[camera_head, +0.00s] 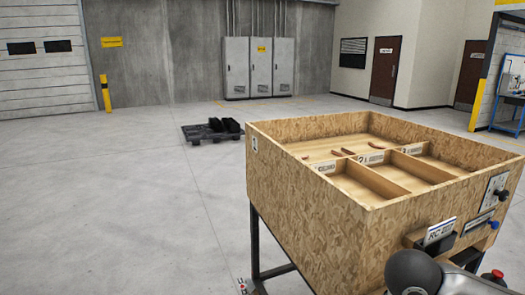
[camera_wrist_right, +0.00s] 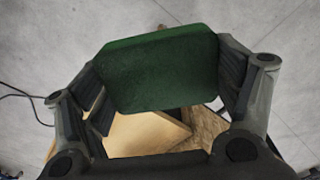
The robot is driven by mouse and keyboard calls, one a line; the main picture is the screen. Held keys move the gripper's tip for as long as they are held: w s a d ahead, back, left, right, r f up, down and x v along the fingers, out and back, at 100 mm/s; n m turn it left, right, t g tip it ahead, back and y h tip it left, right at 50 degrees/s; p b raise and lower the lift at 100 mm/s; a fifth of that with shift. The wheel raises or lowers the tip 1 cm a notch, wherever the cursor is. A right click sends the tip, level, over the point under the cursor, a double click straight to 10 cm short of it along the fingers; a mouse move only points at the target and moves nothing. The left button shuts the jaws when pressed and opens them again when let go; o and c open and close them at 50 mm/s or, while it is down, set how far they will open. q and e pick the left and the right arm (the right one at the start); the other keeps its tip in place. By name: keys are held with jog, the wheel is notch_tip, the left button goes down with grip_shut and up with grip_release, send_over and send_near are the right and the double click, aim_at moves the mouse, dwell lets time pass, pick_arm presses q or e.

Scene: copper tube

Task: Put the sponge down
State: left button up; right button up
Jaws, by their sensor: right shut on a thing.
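A green sponge (camera_wrist_right: 160,68) fills the middle of the right wrist view. My right gripper (camera_wrist_right: 162,75) is shut on it, one finger at each side. Below and behind the sponge, wooden surfaces of the box show in the right wrist view (camera_wrist_right: 150,132), with grey floor around them. In the head view, a dark rounded part of my own arm is at the bottom right, but the right gripper and the sponge are out of that view. My left gripper is in neither view.
A chipboard box (camera_head: 310,205) on dark legs stands at the right of the head view, with wooden compartments inside. Labels and knobs are on its right side. A dark pallet (camera_head: 198,133) lies on the floor behind it. The floor at left is clear.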

jog(key=n, duration=0.1)
jog(key=s+a+n, duration=0.1)
jog(key=n, duration=0.1)
jog(key=shift+a+f, duration=0.15)
jog(key=shift+a, duration=0.1)
